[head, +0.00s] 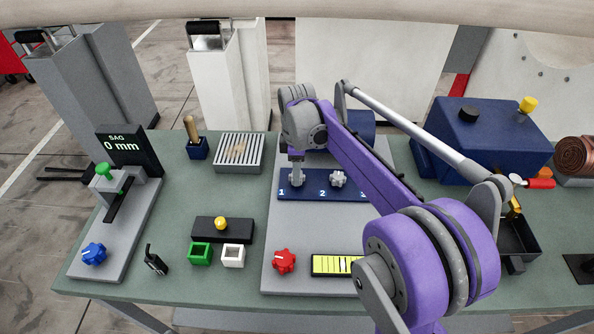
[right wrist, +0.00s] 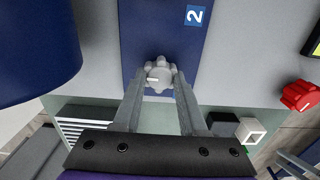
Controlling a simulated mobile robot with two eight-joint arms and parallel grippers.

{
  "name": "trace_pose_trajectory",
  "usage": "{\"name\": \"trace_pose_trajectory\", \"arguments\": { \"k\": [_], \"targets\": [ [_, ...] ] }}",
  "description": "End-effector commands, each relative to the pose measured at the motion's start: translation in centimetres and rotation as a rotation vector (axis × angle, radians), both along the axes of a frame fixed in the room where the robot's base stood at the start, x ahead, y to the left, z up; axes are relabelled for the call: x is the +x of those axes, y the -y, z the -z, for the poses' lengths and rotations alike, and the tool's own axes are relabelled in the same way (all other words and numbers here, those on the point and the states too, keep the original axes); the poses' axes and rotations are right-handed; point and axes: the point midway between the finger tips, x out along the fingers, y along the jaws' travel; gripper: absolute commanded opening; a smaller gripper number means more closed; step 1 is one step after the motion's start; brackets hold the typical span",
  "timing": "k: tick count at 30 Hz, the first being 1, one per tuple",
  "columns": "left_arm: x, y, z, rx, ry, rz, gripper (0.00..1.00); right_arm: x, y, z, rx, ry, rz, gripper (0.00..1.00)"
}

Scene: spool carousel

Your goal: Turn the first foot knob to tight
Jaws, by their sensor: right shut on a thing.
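The first foot knob (head: 297,180) is a grey lobed knob on the dark blue plate (head: 308,192), beside the white 1. It shows in the right wrist view (right wrist: 159,73) with a short white mark on its face, pointing left there. My right gripper (head: 297,167) reaches down onto it from above. In the right wrist view its two fingers (right wrist: 160,85) are shut on the knob from both sides. A second grey knob (head: 339,179) stands by the 2. The plate's right end is hidden behind my purple arm.
A red knob (head: 284,261) and a yellow gauge (head: 336,265) sit at the front of the grey base. A navy box (head: 480,140) stands right. Left are a stand with a green knob (head: 104,169), a 0 mm SAG display (head: 128,150) and a blue knob (head: 94,254).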

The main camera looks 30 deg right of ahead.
Motion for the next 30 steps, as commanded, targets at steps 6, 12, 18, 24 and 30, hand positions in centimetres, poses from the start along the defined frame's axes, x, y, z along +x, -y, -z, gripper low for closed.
{"name": "trace_pose_trajectory", "arguments": {
  "k": [6,12,18,24,30],
  "targets": [
    [0.0,0.0,-0.01,0.0,0.0,0.0,0.81,-0.01,0.01,-0.02,0.0,0.0,0.005,0.0],
    [0.01,0.0,-0.03,0.0,0.0,0.0,0.81,0.0,0.02,-0.03,0.0,0.0,0.054,0.0],
    [0.01,0.0,-0.05,0.0,0.0,0.0,0.81,0.0,0.02,-0.03,0.0,0.0,0.177,0.0],
    [0.03,0.0,-0.08,0.0,0.0,0.0,0.81,0.0,0.02,-0.04,-0.001,-0.001,0.355,0.0],
    [0.03,0.0,-0.09,0.0,0.001,0.0,0.81,-0.01,0.03,-0.04,-0.001,-0.001,0.546,0.0]
  ]
}}
